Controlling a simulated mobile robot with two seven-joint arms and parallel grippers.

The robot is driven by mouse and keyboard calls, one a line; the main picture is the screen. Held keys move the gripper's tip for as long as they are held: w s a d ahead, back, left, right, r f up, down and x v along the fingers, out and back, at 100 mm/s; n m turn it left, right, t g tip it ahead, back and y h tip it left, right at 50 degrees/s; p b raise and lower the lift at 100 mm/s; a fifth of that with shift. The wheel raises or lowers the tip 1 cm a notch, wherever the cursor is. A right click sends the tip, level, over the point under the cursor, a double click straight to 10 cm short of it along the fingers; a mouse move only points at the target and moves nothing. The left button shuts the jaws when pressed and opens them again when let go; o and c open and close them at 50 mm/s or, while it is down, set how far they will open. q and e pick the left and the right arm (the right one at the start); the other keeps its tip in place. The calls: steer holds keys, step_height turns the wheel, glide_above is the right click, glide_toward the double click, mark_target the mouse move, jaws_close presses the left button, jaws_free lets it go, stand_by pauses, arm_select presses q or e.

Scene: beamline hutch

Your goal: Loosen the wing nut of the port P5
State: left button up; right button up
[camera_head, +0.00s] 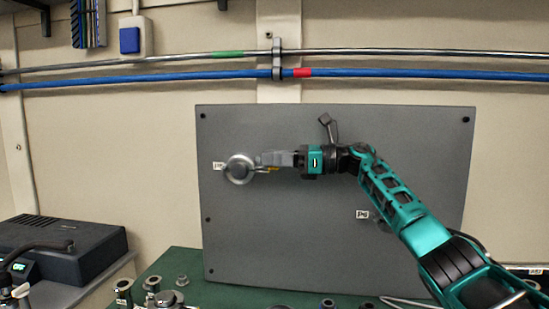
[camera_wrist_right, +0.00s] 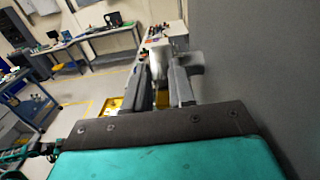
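A round metal port (camera_head: 240,169) with a clamp ring sits on the left part of the grey panel (camera_head: 330,240). A small white label (camera_head: 218,166), too blurred to read, is to its left. My right gripper (camera_head: 264,160) reaches in from the right, along the panel face, with its fingertips at the port's right side. In the right wrist view my fingers (camera_wrist_right: 160,80) stand apart with a pale grey part (camera_wrist_right: 158,62) between them. I cannot tell whether they press on it. The wing nut is not clearly distinguishable near the fingers.
A second port is partly hidden behind my right arm, beside label P6 (camera_head: 362,215). A black cap (camera_head: 326,122) hangs above my wrist. Loose metal fittings (camera_head: 152,285) stand on the green bench top (camera_head: 190,262). A dark box (camera_head: 62,250) is at left.

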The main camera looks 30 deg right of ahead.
steer(key=shift+o, duration=0.4)
steer(key=shift+s+d, duration=0.3)
steer(key=shift+d, duration=0.15)
steer(key=b+v, duration=0.2)
steer(key=v, duration=1)
steer(key=shift+a+r, duration=0.1)
